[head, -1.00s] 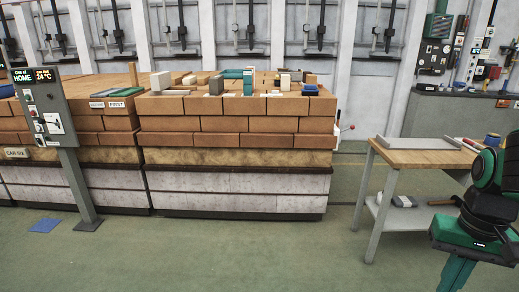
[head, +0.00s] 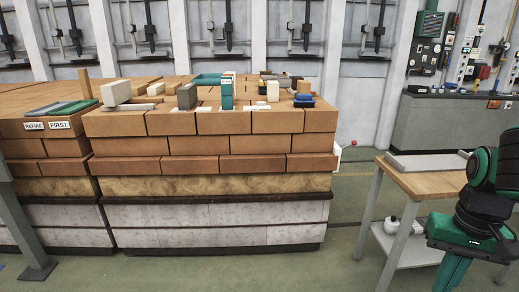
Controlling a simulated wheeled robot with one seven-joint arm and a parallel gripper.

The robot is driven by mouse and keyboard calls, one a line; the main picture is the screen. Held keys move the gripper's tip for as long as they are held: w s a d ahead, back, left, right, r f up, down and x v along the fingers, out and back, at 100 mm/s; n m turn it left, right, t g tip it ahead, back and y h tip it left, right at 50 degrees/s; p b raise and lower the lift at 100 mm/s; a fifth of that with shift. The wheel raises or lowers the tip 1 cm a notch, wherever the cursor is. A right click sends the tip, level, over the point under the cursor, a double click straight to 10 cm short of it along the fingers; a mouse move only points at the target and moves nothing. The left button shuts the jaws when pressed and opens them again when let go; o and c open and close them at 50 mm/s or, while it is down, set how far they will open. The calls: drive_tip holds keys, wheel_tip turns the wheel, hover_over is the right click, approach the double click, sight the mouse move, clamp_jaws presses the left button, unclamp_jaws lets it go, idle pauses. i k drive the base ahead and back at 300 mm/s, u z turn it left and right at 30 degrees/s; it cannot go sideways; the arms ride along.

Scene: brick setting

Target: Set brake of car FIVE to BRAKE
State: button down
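A brick-laden car (head: 215,205) with pale side panels fills the middle of the head view. No car name is legible on it now. At its right end a small red knob (head: 354,143) on a thin lever sticks out, beside a white plate (head: 338,157) mostly hidden by the car's corner. I cannot read any marking there or tell the lever's setting.
A wooden-topped workbench (head: 440,184) with a grey tray stands at the right, near my arm. Green floor (head: 345,235) lies open between car and bench. A grey post (head: 22,225) stands at the left edge. Another bricked car adjoins at left. Wall levers line the back.

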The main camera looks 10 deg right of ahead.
sight(355, 143)
drive_tip(key=z, duration=0.15)
drive_tip(key=i, duration=1.1)
drive_tip(key=z, duration=0.45)
drive_tip(key=i, duration=1.4)
drive_tip(key=z, duration=0.3)
